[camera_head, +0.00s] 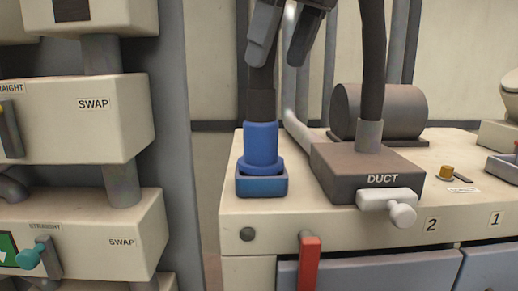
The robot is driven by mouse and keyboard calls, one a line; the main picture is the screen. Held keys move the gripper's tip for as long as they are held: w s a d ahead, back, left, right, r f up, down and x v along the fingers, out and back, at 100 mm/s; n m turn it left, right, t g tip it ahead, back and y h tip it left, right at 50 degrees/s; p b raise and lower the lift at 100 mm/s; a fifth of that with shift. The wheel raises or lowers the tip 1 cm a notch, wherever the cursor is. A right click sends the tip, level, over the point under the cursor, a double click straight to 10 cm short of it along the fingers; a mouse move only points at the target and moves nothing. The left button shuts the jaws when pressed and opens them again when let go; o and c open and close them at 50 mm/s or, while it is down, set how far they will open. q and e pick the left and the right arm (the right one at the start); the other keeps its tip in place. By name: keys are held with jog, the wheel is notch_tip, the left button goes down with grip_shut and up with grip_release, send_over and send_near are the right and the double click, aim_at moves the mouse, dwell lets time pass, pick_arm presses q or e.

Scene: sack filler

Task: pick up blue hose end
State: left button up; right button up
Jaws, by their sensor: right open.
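The blue hose end (262,140) stands upright in a square blue holder (262,186) at the left of the cream bench top. A dark hose (261,105) rises from it. My right gripper (278,58) is open and empty at the top of the view, above the blue hose end and slightly to its right. Its left finger overlaps the dark hose in the picture; I cannot tell whether they touch. My left gripper is out of view.
The DUCT box (335,172) with a grey-ended hose (369,134) and a white handle (388,201) stands to the right. A dark cylinder (385,110) lies behind it. A red lever (309,262) is on the bench front. SWAP-labelled units (70,120) stand at left.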

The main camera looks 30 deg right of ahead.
aim_at(262, 89)
jog(key=x, duration=0.4)
jog(key=w+x, duration=0.1)
jog(key=x, duration=0.2)
jog(key=shift+w+a+f, duration=0.1)
jog(key=shift+f, duration=0.1)
grip_shut()
dwell(0.5)
